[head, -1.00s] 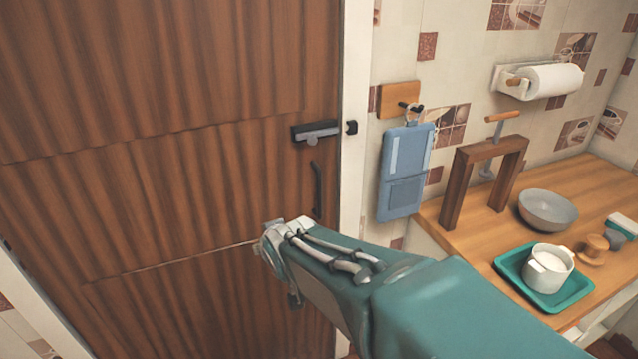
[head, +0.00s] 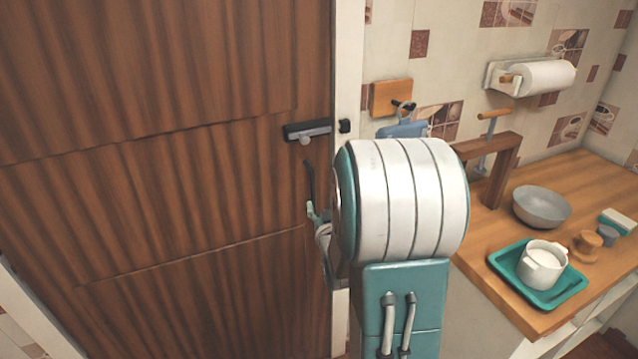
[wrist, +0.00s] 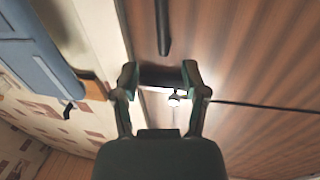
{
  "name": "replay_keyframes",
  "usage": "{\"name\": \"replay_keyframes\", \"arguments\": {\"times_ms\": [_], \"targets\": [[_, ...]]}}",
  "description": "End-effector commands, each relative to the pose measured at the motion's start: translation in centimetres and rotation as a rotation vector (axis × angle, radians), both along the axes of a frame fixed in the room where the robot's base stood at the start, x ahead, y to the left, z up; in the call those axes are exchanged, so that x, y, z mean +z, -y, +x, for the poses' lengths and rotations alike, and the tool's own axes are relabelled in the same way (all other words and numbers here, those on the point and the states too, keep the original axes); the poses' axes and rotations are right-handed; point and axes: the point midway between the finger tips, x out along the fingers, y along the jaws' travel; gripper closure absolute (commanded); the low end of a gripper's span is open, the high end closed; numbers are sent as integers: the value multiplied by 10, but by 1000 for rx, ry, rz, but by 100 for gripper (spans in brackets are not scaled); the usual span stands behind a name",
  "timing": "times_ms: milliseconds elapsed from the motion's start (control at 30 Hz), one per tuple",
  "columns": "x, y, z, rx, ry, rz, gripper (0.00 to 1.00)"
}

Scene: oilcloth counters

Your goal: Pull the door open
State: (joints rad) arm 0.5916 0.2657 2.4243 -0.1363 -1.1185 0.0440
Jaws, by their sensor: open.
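The brown wooden door (head: 170,200) stands closed against its white frame (head: 347,60). Its dark vertical pull handle (head: 310,182) is near the right edge, partly hidden by my gripper and arm. Above it is a sliding bolt (head: 304,130) with a grey knob; a small gap separates it from the dark keeper on the frame. My gripper (head: 316,212) is mostly hidden behind my arm, close to the handle's lower part. In the wrist view, my gripper (wrist: 160,75) is open and empty; the handle (wrist: 162,25) lies beyond the fingertips, and the bolt (wrist: 168,82) shows between the fingers.
A wooden counter (head: 600,190) on the right bears a teal tray (head: 530,295) with a white pot, a grey bowl (head: 541,206) and a wooden frame (head: 508,165). A blue board (head: 403,129) hangs on the tiled wall beside the door frame, mostly hidden by my arm.

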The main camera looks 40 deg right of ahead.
Motion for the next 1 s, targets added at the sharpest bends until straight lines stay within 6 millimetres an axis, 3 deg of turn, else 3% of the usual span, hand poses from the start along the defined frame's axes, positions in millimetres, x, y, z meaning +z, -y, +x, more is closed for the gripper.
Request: {"name": "replay_keyframes", "arguments": {"times_ms": [500,900,967,1000], "targets": [[-1,41,79,-1,-2,1,43],[0,44,87,-1,-1,0,43],[0,44,87,-1,-1,0,66],[0,44,87,-1,-1,0,83]]}}
